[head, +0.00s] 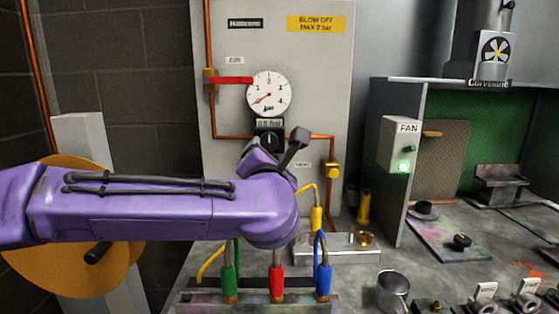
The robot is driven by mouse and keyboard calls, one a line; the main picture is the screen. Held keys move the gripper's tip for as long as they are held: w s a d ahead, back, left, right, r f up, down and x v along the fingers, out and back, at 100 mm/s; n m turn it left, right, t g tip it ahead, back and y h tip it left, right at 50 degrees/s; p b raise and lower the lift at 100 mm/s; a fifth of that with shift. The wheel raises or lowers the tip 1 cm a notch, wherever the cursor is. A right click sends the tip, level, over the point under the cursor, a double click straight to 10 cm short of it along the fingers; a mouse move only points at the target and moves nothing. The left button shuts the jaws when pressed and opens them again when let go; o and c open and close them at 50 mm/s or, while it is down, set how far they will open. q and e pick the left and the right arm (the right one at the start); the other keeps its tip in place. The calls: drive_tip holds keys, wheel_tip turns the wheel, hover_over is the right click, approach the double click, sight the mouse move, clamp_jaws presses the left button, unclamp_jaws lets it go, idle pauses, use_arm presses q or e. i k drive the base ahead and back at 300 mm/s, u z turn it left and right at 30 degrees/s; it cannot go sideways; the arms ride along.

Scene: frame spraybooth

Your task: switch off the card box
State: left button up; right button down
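A pale switch box (399,144) with a card reading FAN is fixed on the left wall of the spray booth. It carries a small dark green switch or button (409,149) and a green lamp (404,167) that is lit. No box labelled "card box" shows. My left arm comes in from the left, and its dark gripper (294,147) is partly hidden behind the purple wrist, in front of the air panel and left of the FAN box, apart from it. Its fingers cannot be made out clearly. My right gripper is not in view.
The air panel (315,75) bears a gauge (269,93), a red-handled valve (233,80) and copper pipes. Green, red and blue hose fittings (277,279) stand below my arm. A metal cup (393,291) stands on the bench. The booth (495,130) opens at the right.

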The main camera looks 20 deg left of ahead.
sight(411, 148)
drive_tip(key=k, duration=1)
